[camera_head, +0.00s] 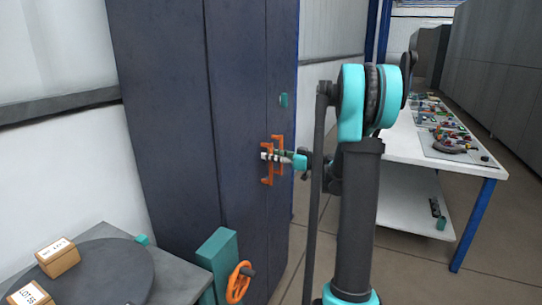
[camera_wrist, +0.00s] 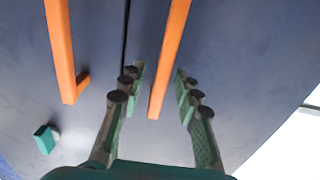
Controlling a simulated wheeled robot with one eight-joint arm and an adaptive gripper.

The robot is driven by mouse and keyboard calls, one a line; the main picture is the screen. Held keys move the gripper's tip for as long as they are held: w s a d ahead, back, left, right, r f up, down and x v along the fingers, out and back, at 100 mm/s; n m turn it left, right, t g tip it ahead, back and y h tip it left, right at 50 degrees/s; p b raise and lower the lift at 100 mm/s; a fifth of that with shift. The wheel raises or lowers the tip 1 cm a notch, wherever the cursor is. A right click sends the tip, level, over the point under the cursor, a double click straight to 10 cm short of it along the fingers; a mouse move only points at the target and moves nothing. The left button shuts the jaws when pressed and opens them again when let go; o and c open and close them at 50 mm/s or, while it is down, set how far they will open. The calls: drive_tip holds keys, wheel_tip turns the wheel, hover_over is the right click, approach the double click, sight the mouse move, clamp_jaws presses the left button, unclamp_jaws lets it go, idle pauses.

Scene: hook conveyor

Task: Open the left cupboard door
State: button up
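The tall dark blue cupboard (camera_head: 240,70) has two upright orange handles side by side at its door seam. The left door's handle (camera_head: 267,163) and the right door's handle (camera_head: 279,150) are close together. My gripper (camera_head: 268,156) reaches in from the right at handle height. In the wrist view, which seems turned over, my gripper (camera_wrist: 157,100) is open, with a finger on each side of one handle (camera_wrist: 167,65), apparently the left door's. I see gaps beside that handle. The other handle (camera_wrist: 60,50) lies outside the fingers. The doors look shut.
A teal knob (camera_head: 284,99) is on the right door, also in the wrist view (camera_wrist: 46,138). A teal post with an orange handwheel (camera_head: 238,283) and a round table (camera_head: 100,270) with boxes stand front left. A white workbench (camera_head: 405,146) is right.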

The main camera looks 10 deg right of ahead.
drive_tip(key=shift+a, duration=0.1)
clamp_jaws()
idle(0.5)
